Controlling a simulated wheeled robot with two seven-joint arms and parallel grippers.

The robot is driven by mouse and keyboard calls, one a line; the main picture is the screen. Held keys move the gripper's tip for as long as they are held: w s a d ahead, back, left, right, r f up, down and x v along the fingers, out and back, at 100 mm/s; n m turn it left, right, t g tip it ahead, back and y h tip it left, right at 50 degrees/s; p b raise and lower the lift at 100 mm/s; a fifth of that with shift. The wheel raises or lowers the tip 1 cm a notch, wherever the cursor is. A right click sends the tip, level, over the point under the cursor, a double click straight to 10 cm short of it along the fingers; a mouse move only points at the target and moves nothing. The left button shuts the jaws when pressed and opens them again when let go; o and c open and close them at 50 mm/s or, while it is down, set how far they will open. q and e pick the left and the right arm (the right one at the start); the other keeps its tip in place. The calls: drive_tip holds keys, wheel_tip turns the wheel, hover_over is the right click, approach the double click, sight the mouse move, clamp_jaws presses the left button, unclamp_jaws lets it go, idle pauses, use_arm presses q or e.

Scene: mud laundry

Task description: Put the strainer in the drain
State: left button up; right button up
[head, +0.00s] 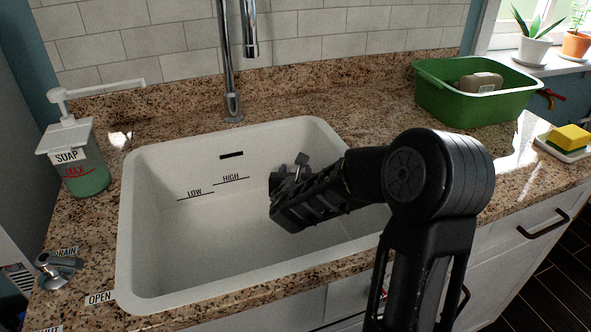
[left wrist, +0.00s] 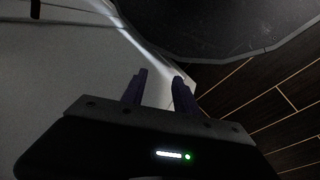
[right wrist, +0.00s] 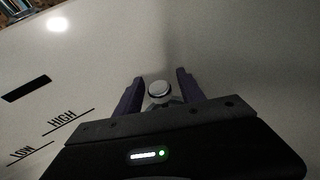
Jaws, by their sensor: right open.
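My right gripper (head: 290,174) is inside the white sink (head: 150,240), close to its back wall. In the right wrist view its fingers (right wrist: 160,82) are apart. A small round pale knob with a dark ring (right wrist: 159,91), probably the strainer's, shows between them; I cannot tell whether it touches either finger. The strainer's body and the drain hole are not clearly visible; my right arm covers part of the sink. My left gripper (left wrist: 160,82) is outside the head view. Its fingers are apart and empty, near pale cabinet fronts and the dark floor.
A soap dispenser (head: 80,165) stands left of the sink. A metal drain knob (head: 58,268) is on the front left counter. The faucet (head: 228,60) rises behind the sink. A green tub (head: 440,98) and a yellow sponge (head: 570,138) sit on the right.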

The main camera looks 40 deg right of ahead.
drive_tip(key=v, duration=0.6)
drive_tip(key=shift+r, duration=0.1)
idle(0.6)
